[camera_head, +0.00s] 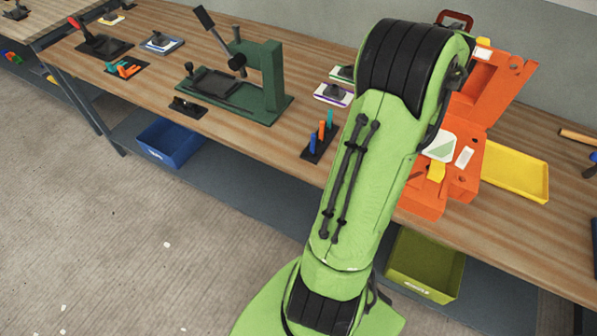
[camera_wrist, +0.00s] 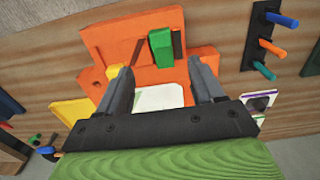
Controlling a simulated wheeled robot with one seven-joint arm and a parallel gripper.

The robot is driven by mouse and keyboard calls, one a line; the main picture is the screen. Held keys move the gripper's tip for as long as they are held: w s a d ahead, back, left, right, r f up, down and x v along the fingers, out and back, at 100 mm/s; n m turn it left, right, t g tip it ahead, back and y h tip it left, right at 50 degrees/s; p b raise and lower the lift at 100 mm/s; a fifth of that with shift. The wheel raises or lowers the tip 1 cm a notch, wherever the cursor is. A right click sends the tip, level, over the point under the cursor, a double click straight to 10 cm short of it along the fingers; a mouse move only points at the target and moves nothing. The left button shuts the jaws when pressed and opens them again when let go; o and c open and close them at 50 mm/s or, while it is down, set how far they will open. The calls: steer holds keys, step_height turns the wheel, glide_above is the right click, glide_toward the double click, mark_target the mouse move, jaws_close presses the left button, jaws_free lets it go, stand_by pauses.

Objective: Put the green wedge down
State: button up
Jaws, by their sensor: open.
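The green wedge (camera_wrist: 160,47) sits on the orange mould (camera_wrist: 110,38) in the wrist view, beside a dark slot. Whether it is seated in a recess I cannot tell. My gripper (camera_wrist: 164,78) is open, with one finger on each side of the picture and nothing between the tips. The wedge shows beyond the fingertips, apart from them. In the head view the orange mould (camera_head: 421,205) stands on the bench with a raised orange part at the back; my arm hides the wedge and my gripper there.
A white card (camera_wrist: 160,97) lies by the mould, and a yellow block (camera_head: 437,170) is on it. A yellow tray (camera_head: 515,172) stands to the right. A rack of coloured pegs (camera_head: 321,137) and a green press (camera_head: 270,85) stand to the left.

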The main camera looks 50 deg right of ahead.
steer(key=w+a+r+n+t, duration=0.1)
steer(key=w+a+r+n, duration=0.2)
steer(key=w+a, duration=0.35)
steer(key=w+a+r+n+t+h, duration=0.15)
steer(key=w+a+r, duration=0.25)
steer(key=a, duration=0.5)
steer(key=w+a+r+n+y, duration=0.1)
steer(key=w+a+r+n, duration=0.2)
steer(key=w+a, duration=0.4)
steer(key=s+a+n+t, duration=0.1)
steer(key=s+a+n, duration=0.3)
steer(key=a, duration=0.4)
steer(key=s+a+n+t, duration=0.2)
steer(key=s+a+n, duration=0.2)
steer(key=a, duration=0.5)
steer(key=shift+s+a, duration=0.15)
steer(key=shift+a, duration=0.1)
steer(key=shift+d, duration=0.1)
